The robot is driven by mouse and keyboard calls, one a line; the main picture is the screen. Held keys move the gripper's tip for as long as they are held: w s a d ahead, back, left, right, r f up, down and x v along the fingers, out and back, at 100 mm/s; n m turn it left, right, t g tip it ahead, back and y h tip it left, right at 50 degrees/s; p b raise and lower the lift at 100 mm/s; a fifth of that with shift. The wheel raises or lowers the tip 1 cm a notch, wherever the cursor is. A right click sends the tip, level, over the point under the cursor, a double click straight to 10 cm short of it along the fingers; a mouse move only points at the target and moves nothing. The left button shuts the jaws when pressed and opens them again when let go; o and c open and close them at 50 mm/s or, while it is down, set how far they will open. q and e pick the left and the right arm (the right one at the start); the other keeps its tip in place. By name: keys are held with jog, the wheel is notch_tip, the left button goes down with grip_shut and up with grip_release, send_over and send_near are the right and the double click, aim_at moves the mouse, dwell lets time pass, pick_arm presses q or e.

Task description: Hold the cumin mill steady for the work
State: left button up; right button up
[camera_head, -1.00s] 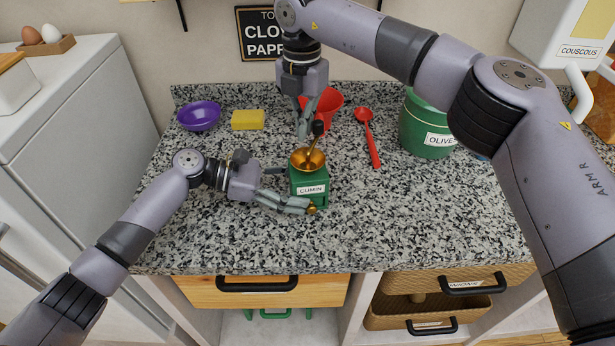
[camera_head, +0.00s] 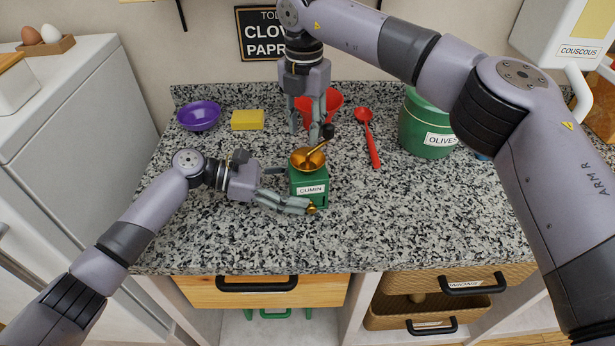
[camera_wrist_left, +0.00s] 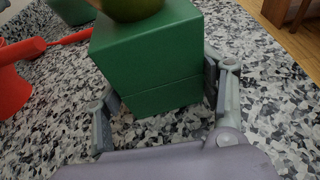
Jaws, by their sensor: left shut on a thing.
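The cumin mill (camera_head: 309,188) is a green box with a label, a golden bowl and a crank with a dark knob (camera_head: 328,131). It stands upright on the speckled counter. My left gripper (camera_head: 300,190) is shut on the mill's body from the left. In the left wrist view, its fingers (camera_wrist_left: 162,105) flank the green box (camera_wrist_left: 150,60). My right gripper (camera_head: 310,135) points down just behind the bowl, with its fingers apart. One fingertip is close to the crank knob; I cannot tell whether they touch.
A red bowl or funnel (camera_head: 333,102) is behind my right gripper, with a red spoon (camera_head: 367,135) beside it. A purple bowl (camera_head: 199,116) and yellow sponge (camera_head: 248,120) lie back left. A green olives pot (camera_head: 424,130) stands right. The front right counter is clear.

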jog(key=shift+o, duration=0.4)
notch_tip(320, 180, up, 7)
dwell(0.5)
notch_tip(320, 180, up, 8)
jog(key=shift+f, duration=0.2)
dwell(0.4)
pick_arm(q)
jog(key=o, duration=0.9)
jog(key=shift+o, duration=0.2)
